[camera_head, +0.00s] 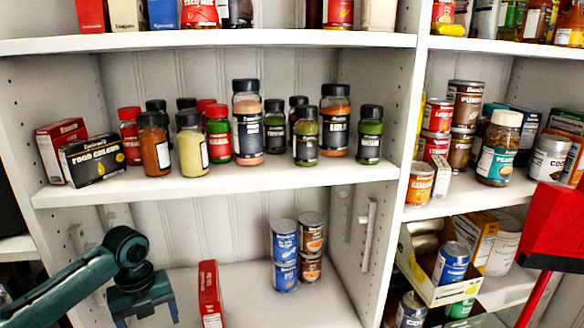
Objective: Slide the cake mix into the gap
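A narrow red box (210,294), which looks like the cake mix, stands upright on the lower shelf with its thin side facing me. Its lower end runs close to the bottom edge of the picture, and its label is too small to read. My teal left gripper (147,317) is left of the box and apart from it. Its fingers point down and are spread, with nothing seen between them. My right gripper is not in view.
Stacked blue cans (284,255) and brown cans (311,248) stand right of the red box, with bare shelf between. The middle shelf (250,180) above holds spice jars and boxes. A white upright divider (385,200) bounds the right side. A large red object (556,230) is at far right.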

